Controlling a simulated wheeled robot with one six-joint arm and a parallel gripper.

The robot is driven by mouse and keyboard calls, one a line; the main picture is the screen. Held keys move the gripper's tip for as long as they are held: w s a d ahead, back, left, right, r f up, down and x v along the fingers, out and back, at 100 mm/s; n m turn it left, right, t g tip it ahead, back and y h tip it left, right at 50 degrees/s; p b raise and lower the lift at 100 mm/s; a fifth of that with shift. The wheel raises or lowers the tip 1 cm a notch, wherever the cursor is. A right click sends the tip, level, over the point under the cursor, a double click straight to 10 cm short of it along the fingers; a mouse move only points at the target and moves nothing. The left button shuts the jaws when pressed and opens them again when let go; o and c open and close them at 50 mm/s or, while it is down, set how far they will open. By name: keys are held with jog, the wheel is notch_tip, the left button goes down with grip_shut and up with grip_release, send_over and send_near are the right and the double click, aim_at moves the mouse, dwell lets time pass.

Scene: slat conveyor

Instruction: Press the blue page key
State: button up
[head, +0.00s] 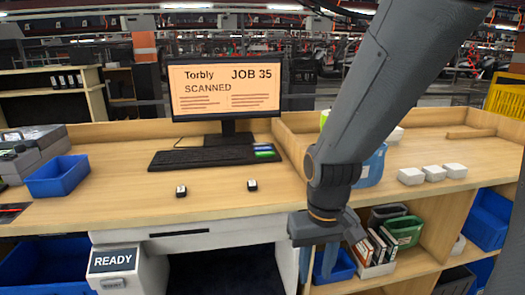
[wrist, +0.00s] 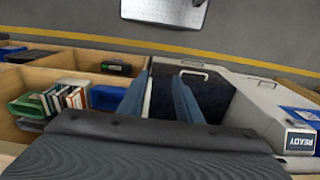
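The blue page key (head: 264,154) is a small blue bar at the right end of the black keyboard (head: 205,157), just in front of a green key (head: 263,147). My gripper (head: 317,268) hangs in front of the desk's front edge, to the right of the key and lower than the desk top, apart from the keyboard. In the wrist view its two fingers (wrist: 158,92) are spread with nothing between them, so it is open. The key and keyboard do not show in the wrist view.
A monitor (head: 225,88) reading "SCANNED" stands behind the keyboard. Shelves with books (head: 377,247) and bins are below on the right. White blocks (head: 433,173) lie on the right desk.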

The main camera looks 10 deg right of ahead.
grip_shut()
dwell(1.5)
